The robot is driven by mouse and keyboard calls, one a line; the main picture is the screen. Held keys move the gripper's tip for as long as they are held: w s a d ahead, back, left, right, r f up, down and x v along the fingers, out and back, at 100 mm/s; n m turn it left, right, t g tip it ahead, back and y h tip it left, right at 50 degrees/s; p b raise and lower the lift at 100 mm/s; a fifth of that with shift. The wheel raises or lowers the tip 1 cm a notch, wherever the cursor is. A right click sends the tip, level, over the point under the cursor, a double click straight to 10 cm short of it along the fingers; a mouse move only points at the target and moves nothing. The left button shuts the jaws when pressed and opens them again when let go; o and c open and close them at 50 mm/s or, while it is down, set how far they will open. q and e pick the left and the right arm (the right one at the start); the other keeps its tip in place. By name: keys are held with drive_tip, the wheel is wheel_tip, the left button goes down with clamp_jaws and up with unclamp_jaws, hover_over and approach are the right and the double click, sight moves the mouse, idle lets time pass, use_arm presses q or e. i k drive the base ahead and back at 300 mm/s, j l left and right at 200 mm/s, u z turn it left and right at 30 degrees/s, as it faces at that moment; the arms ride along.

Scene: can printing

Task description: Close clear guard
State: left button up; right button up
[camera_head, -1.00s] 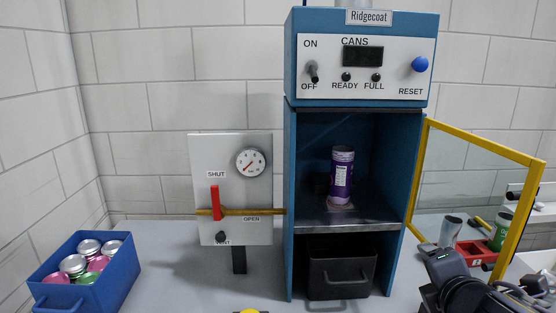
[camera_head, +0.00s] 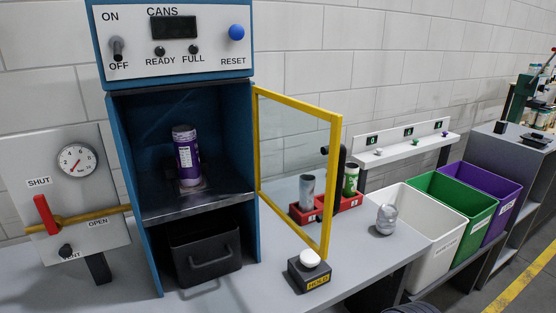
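The clear guard (camera_head: 322,190) is a transparent panel in a yellow frame, hinged at the right edge of the blue machine (camera_head: 240,130). It stands swung open, out to the right and toward me. A purple can (camera_head: 186,157) stands upright on the metal shelf inside the open chamber. A black handle-like part (camera_head: 342,158) shows at the guard's outer edge. Neither of my grippers shows clearly; only a dark part of my own body is at the bottom edge.
A block with a white button (camera_head: 310,258) sits on the counter below the guard. A red holder (camera_head: 350,202) with cans and a silver can (camera_head: 386,219) are behind it. White (camera_head: 418,262), green (camera_head: 455,250) and purple bins stand at right. The valve panel (camera_head: 70,225) is left.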

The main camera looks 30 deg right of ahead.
sight(336, 151)
drive_tip(key=l+u, duration=0.25)
drive_tip(key=l, duration=0.7)
drive_tip(key=l+u, duration=0.25)
drive_tip(key=l, duration=0.75)
drive_tip(key=k, duration=0.05)
